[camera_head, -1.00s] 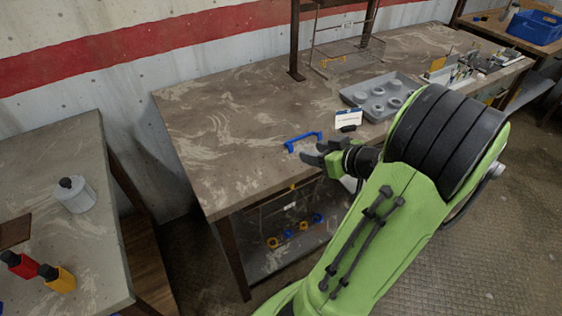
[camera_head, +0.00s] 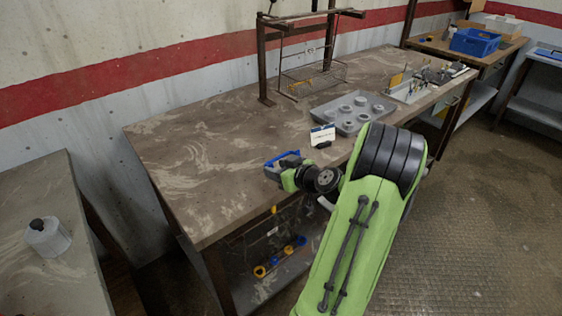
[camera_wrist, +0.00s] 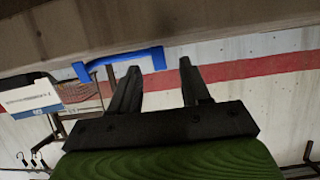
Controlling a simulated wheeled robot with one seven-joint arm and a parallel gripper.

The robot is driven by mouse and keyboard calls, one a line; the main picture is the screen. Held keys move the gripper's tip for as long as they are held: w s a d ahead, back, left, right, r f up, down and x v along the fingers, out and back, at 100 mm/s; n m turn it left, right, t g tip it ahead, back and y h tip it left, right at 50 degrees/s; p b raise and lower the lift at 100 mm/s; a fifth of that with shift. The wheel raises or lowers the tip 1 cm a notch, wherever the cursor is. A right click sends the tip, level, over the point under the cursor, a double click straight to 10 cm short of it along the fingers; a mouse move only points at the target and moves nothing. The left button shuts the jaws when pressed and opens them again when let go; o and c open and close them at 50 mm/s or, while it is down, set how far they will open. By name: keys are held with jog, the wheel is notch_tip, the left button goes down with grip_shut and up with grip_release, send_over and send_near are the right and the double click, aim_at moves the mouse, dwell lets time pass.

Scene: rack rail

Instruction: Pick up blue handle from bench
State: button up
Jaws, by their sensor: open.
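The blue handle (camera_head: 284,157) is a bar with bent ends near the front edge of the bench (camera_head: 200,165). My gripper (camera_head: 276,172) is right at it in the head view and partly hides it. In the wrist view the handle (camera_wrist: 120,60) spans the upper left, below the brown bench surface in the picture. My gripper (camera_wrist: 161,68) is open there, with its two dark fingers apart. Most of the handle lies left of the gap between the fingers. I cannot tell whether they touch.
A white and blue card (camera_head: 322,136) stands right of the handle, and also shows in the wrist view (camera_wrist: 30,97). A grey tray (camera_head: 340,124) with round parts lies behind it. A rack frame (camera_head: 262,75) stands farther back. The bench's left part is clear.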

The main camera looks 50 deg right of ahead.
aim_at(269, 163)
jog(key=shift+x, duration=1.25)
jog(key=shift+s, duration=0.1)
grip_shut()
